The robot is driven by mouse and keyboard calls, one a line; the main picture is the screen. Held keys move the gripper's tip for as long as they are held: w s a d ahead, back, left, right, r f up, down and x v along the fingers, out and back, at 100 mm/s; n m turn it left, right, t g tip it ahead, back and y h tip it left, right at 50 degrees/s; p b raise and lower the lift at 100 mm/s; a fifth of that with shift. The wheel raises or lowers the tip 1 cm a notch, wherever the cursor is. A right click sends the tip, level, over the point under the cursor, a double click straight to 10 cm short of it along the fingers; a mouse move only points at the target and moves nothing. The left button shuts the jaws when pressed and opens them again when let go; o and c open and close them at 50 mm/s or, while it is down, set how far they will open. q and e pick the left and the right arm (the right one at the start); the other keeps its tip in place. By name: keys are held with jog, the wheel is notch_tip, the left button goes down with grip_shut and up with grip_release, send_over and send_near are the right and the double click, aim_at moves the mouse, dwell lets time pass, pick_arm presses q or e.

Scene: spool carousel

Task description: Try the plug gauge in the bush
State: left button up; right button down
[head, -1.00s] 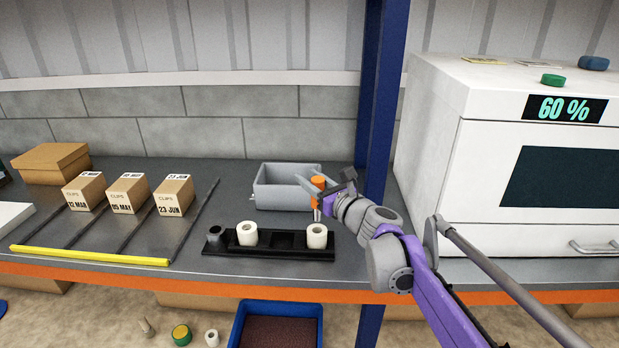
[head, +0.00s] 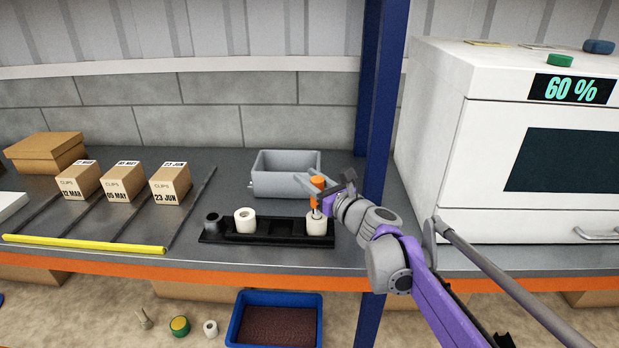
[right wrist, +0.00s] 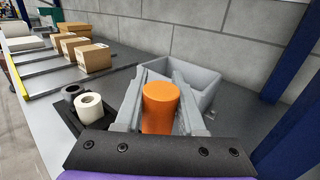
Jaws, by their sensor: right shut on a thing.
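My right gripper (head: 318,187) is shut on the orange handle of the plug gauge (head: 317,183), which is held upright. The gauge's grey lower end is at the mouth of the right-hand white bush (head: 317,227) in the black rack; how far it goes in, I cannot tell. In the right wrist view the orange handle (right wrist: 160,106) stands between the grey fingers and hides what is below it. Another white bush (head: 245,221) sits further left in the rack (head: 270,238); it also shows in the right wrist view (right wrist: 89,106). My left gripper is not in view.
A grey bin (head: 286,182) stands behind the rack. A dark cup (head: 212,226) is at the rack's left end. A blue post (head: 375,110) and a white oven (head: 440,140) are to the right. Boxes (head: 122,182) stand in lanes at left.

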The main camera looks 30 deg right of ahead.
jog(key=shift+f+b, duration=0.75)
jog(key=shift+f, duration=1)
dwell(1.0)
jog(key=shift+r, duration=0.15)
dwell(0.9)
notch_tip(320, 180, up, 12)
jog(key=p, duration=1)
dwell(1.0)
dwell(0.5)
